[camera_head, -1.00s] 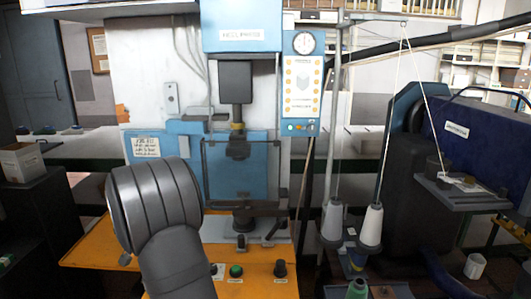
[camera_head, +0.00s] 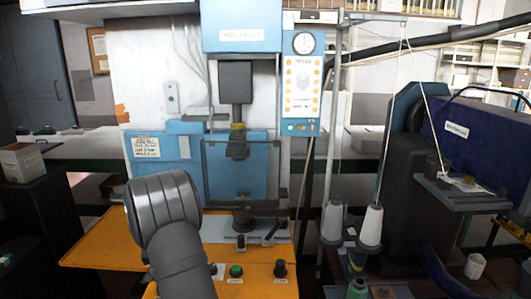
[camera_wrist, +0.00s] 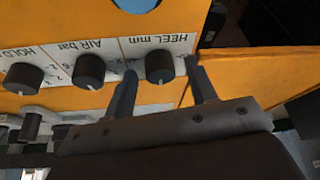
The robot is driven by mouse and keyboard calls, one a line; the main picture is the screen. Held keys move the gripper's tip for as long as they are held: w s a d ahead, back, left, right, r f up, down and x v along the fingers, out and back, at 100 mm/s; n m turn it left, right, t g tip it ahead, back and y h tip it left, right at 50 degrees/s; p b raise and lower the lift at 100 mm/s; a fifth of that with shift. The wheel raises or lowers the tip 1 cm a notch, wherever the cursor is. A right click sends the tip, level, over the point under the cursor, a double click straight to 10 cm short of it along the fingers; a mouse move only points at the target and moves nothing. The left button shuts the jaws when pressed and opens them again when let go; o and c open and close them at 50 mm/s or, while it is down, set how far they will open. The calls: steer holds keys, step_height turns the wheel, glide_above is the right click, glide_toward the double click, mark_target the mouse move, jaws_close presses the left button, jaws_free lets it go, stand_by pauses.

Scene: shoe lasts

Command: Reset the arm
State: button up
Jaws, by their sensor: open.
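My gripper (camera_wrist: 160,66) shows in the wrist view with its two dark fingers spread apart and nothing held. The black HEEL mm knob (camera_wrist: 160,68) appears between the fingertips; whether they touch it I cannot tell. The AIR bar knob (camera_wrist: 89,69) and the HOLD knob (camera_wrist: 24,78) are to its left, on an orange panel with upside-down labels. In the head view my grey arm covers the left front of the machine, and the gripper itself is hidden.
The blue and white press (camera_head: 236,150) stands on an orange base (camera_head: 95,252) with a green button (camera_head: 236,271). Thread cones (camera_head: 371,226) on a stand are to its right, beside a dark blue machine (camera_head: 470,140). A box (camera_head: 21,162) sits at the left.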

steer(key=shift+w+d+n+g+y, duration=0.1)
steer(key=shift+n+g+y, duration=0.4)
steer(key=shift+n, duration=1.25)
steer(key=shift+w+d+n+g+y, duration=0.1)
steer(key=shift+n+g+y, duration=0.35)
steer(key=shift+n, duration=1.3)
steer(key=shift+w+d+n+g+y, duration=0.1)
steer(key=shift+n+g+y, duration=0.35)
steer(key=shift+n, duration=1.2)
steer(key=shift+w+n+g+y, duration=0.15)
steer(key=shift+n+g, duration=0.35)
steer(key=shift+n, duration=1.15)
steer(key=shift+s, duration=0.1)
steer(key=shift+o, duration=0.2)
